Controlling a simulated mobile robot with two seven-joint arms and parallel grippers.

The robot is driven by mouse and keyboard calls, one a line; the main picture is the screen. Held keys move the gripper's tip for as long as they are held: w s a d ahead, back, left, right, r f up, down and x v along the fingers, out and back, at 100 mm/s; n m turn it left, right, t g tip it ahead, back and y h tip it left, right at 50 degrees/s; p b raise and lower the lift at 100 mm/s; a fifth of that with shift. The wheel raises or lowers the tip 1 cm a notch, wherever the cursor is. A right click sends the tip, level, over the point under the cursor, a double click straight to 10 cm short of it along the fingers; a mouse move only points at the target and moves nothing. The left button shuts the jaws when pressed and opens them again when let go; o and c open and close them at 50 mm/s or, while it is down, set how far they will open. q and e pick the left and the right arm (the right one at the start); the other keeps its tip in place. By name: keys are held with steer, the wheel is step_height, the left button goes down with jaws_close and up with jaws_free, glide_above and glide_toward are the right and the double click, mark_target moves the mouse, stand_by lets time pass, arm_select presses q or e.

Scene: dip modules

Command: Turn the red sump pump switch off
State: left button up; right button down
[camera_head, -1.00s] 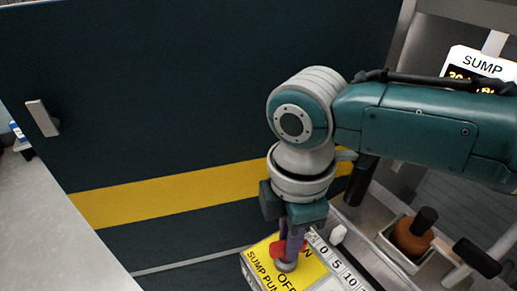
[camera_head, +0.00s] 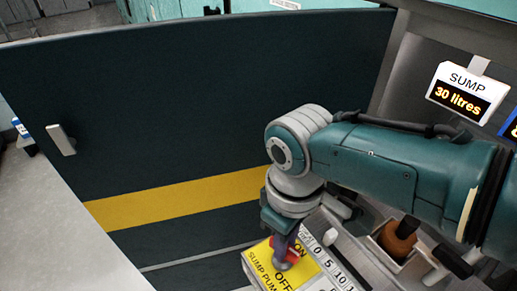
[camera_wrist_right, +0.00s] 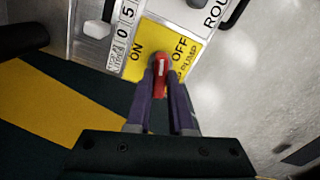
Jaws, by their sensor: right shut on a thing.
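The red sump pump switch (camera_wrist_right: 161,82) sits on a yellow plate (camera_wrist_right: 152,35) marked ON and OFF. In the right wrist view it lies between the two purple fingers of my right gripper (camera_wrist_right: 161,72), which is shut on it. In the head view the right gripper (camera_head: 284,262) points down onto the yellow plate (camera_head: 262,268), and the fingers hide most of the switch, with red (camera_head: 299,253) showing beside them near the ON label. I cannot tell exactly which label the switch points to. My left gripper is out of view.
A SUMP display (camera_head: 461,92) reads 30 litres at the upper right. An orange-brown knob with a black handle (camera_head: 397,240) stands right of the gripper. A dark panel with a yellow stripe (camera_head: 180,199) stands behind, and a grey counter (camera_head: 65,225) is at left.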

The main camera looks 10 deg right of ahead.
steer(key=shift+m+p, duration=0.3)
steer(key=shift+m, duration=1.4)
steer(key=c, duration=0.8)
jaws_free()
step_height(320, 180, up, 9)
steer(key=p, duration=0.6)
steer(key=shift+r+p, duration=0.3)
steer(key=shift+r, duration=0.2)
